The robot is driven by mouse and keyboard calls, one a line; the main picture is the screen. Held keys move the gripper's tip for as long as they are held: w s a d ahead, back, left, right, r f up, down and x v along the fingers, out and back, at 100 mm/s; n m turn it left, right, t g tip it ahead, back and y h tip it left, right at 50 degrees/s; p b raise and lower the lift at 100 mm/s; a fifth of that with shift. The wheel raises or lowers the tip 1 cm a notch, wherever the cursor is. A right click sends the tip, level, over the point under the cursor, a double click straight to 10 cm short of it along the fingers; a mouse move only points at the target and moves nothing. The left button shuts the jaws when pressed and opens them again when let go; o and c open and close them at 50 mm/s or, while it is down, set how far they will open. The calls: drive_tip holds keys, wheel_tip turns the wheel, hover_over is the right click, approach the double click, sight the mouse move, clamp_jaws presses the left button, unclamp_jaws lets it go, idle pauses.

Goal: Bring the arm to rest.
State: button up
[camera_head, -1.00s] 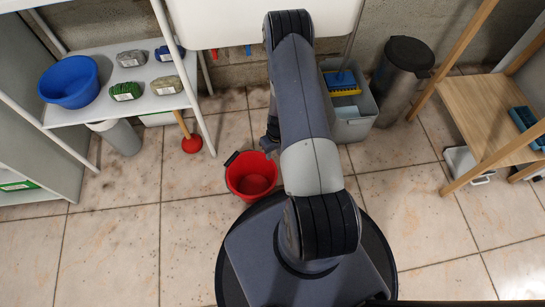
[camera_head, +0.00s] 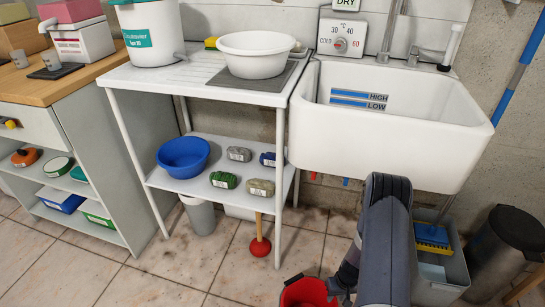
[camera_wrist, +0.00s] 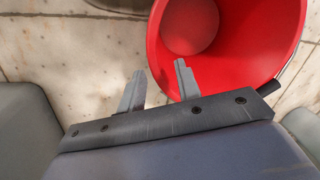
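My gripper (camera_wrist: 160,85) shows in the wrist view with its two fingers spread apart and nothing between them. It points down toward the tiled floor, beside the rim of a red bucket (camera_wrist: 235,65). In the head view my arm rises at the lower right in front of the white sink, and the gripper end is low by the red bucket (camera_head: 308,293), largely hidden behind my arm and the frame's bottom edge.
A white sink (camera_head: 390,140) stands above and behind my arm. A shelf with a blue bowl (camera_head: 183,157) and several sponges is to the left, and a plunger (camera_head: 260,246) stands below it. A grey bin (camera_head: 440,275) and a dark pedal bin (camera_head: 505,245) are on the right.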

sight(334, 300)
drive_tip(key=f, duration=0.2)
drive_tip(key=f+b, duration=0.1)
drive_tip(key=f, duration=0.1)
drive_tip(key=f+b, duration=0.1)
drive_tip(key=f, duration=0.1)
drive_tip(key=shift+a+f, duration=0.2)
drive_tip(key=shift+a, duration=0.15)
drive_tip(key=shift+r+p, duration=0.9)
drive_tip(key=shift+r, duration=1.1)
drive_tip(key=shift+f, duration=0.1)
